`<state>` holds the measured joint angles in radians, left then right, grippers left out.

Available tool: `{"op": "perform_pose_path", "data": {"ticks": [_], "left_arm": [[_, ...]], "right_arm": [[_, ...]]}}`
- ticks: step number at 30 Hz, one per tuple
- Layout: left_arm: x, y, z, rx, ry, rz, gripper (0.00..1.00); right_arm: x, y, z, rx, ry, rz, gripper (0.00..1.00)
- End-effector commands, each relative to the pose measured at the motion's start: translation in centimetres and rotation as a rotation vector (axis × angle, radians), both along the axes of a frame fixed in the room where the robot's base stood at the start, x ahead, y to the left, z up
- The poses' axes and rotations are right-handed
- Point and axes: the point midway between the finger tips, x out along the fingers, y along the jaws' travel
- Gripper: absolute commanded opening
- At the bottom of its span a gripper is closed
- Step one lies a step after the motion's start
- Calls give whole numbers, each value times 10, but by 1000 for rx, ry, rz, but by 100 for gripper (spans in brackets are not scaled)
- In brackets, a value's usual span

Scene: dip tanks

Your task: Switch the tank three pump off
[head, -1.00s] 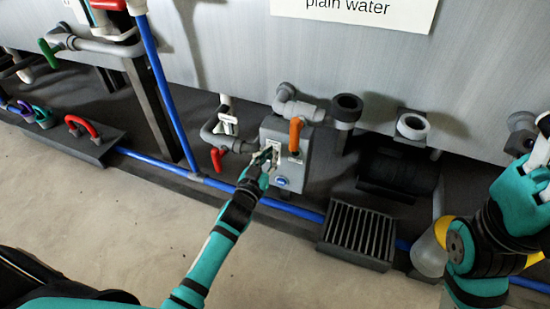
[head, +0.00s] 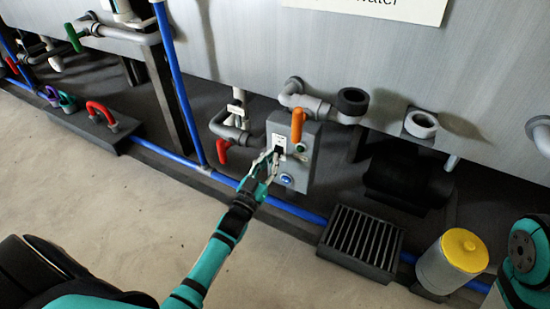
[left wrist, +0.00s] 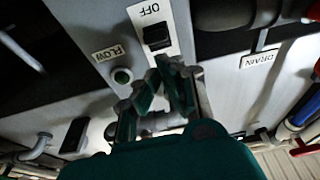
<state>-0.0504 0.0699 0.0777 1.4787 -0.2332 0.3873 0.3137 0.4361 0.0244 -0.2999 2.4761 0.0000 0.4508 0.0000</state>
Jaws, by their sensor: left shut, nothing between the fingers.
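The grey pump control box (head: 305,170) hangs in front of the tank. A white plate (head: 275,128) on it carries a black switch, which shows clearly in the left wrist view (left wrist: 157,36) beside the word OFF. I cannot tell which way the switch is tipped. A green lamp (left wrist: 122,76) sits near the FLOW label (left wrist: 109,52). My left gripper (head: 274,156) is shut and empty, its tips at the lower part of the white plate, close to the switch; contact is unclear. The tank's number is not visible. My right gripper is out of view.
An orange handle (head: 297,124) rises by the box, with a blue button (head: 286,180) low on it. A red valve handle (head: 222,150) is left. A floor grate (head: 362,240) and a yellow-topped canister (head: 463,249) stand right. Blue pipe (head: 309,215) runs along the floor.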

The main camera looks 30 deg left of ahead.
Motion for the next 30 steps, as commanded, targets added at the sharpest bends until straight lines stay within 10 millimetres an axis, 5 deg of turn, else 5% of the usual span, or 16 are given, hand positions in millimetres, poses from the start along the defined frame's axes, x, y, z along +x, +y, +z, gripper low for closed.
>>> {"op": "perform_pose_path", "data": {"ticks": [10, 24, 30], "left_arm": [[-9, 0, -1, 0, 1, 0, 0], [-97, 3, -22, 1, 1, 0, 0], [-115, 4, -25, 0, -2, 0, 0]], "right_arm": [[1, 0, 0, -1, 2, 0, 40], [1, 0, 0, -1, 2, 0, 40], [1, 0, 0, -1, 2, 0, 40]]}}
